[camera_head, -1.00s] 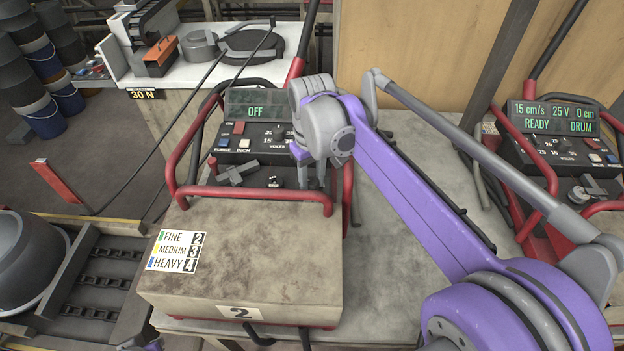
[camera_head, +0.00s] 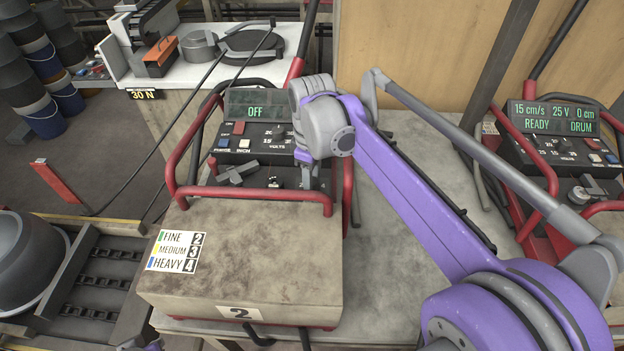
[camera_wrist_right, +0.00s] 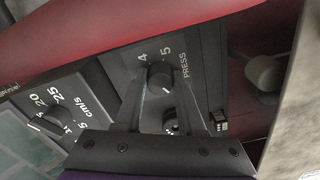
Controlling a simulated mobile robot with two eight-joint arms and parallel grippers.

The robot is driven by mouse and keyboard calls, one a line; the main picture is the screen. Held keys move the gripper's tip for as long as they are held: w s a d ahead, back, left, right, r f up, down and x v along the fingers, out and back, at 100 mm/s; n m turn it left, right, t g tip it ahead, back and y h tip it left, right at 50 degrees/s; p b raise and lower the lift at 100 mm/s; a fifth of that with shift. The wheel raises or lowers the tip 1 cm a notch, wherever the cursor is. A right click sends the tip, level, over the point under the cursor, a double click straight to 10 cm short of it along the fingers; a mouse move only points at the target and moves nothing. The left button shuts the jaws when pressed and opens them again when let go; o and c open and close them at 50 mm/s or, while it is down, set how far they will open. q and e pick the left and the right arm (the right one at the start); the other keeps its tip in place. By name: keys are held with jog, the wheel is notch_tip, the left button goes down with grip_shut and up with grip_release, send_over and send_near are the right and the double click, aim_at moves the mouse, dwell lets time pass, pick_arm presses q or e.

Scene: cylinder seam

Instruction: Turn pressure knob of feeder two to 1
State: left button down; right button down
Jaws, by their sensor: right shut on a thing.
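Feeder two's box (camera_head: 250,230) stands in the middle of the head view, with a "2" label on its front and a red tube frame. Its display (camera_head: 255,112) reads OFF. My right gripper (camera_head: 305,186) reaches down to the right end of its control panel and hides part of it. In the right wrist view, its fingers (camera_wrist_right: 160,80) are shut on the dark pressure knob (camera_wrist_right: 159,73), beside the word PRESS. The figures 4 and 5 show above the knob; the other figures and its exact setting are hidden.
A cm/s knob (camera_wrist_right: 52,120) sits left of the gripper in the wrist view. The red frame (camera_head: 345,185) passes close to the gripper. Another feeder (camera_head: 560,150), reading READY and DRUM, stands at the right. A white bench (camera_head: 210,70) is behind.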

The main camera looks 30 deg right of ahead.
dwell(0.3)
jog(key=c, duration=0.5)
grip_release()
notch_tip(320, 180, up, 11)
jog(key=shift+p, duration=0.35)
jog(key=shift+f, duration=0.1)
